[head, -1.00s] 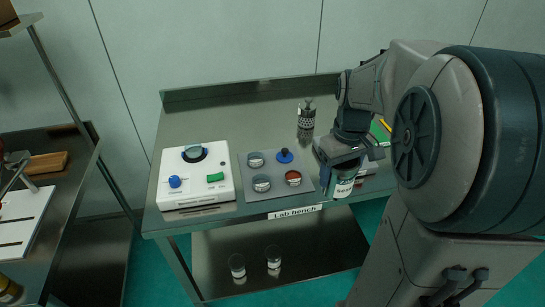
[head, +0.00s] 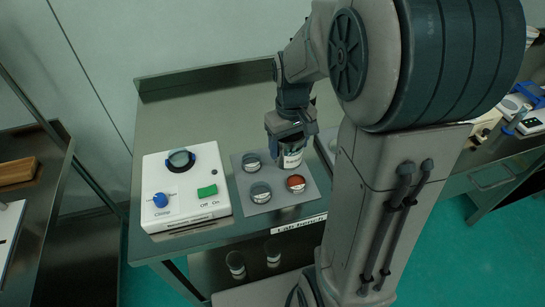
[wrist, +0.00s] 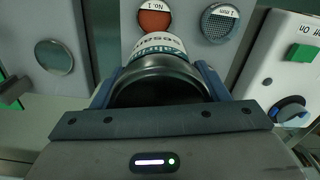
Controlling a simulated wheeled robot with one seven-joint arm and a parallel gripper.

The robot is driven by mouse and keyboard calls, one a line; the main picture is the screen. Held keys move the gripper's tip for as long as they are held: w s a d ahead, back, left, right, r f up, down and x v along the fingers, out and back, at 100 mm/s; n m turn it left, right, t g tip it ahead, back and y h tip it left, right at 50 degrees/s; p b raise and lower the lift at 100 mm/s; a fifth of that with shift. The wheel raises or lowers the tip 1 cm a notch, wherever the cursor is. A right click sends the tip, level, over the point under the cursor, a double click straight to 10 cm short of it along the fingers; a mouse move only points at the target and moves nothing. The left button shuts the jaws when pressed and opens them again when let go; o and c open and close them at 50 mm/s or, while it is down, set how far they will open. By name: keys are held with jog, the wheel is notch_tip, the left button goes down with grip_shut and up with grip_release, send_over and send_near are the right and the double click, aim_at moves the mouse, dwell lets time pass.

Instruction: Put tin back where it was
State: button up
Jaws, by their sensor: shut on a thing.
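My gripper (head: 290,138) is shut on a tin (head: 291,158) with a white printed label. In the wrist view the tin (wrist: 160,45) is between the fingers, with its dark round end towards the camera. In the head view the tin is over the back right part of the grey mat (head: 243,209). I cannot tell whether it touches the mat. My gripper and the tin cover that corner, and the blue-knobbed piece there is hidden.
The mat holds two round sieves (head: 251,162) (head: 260,192) and a reddish-filled dish (head: 296,183), which is close in front of the tin. A white machine (head: 185,205) with a blue knob and green switch stands left. Two glasses (head: 236,262) (head: 272,252) are below the bench top.

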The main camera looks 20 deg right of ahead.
jog(key=shift+w+a+f+p, duration=0.2)
jog(key=shift+a+f, duration=0.4)
jog(key=shift+f, duration=0.45)
jog(key=shift+w+a+f+p, duration=0.1)
jog(key=shift+w+a+f, duration=0.15)
jog(key=shift+a+f, duration=0.65)
jog(key=shift+w+a+f+p, duration=0.1)
jog(key=shift+w+a+f, duration=0.2)
jog(key=shift+f, duration=0.95)
jog(key=shift+a, duration=0.1)
jog(key=shift+f, duration=0.2)
jog(key=o, duration=1.2)
jog(key=shift+s, duration=0.1)
jog(key=shift+c, duration=0.2)
jog(key=shift+r, duration=0.1)
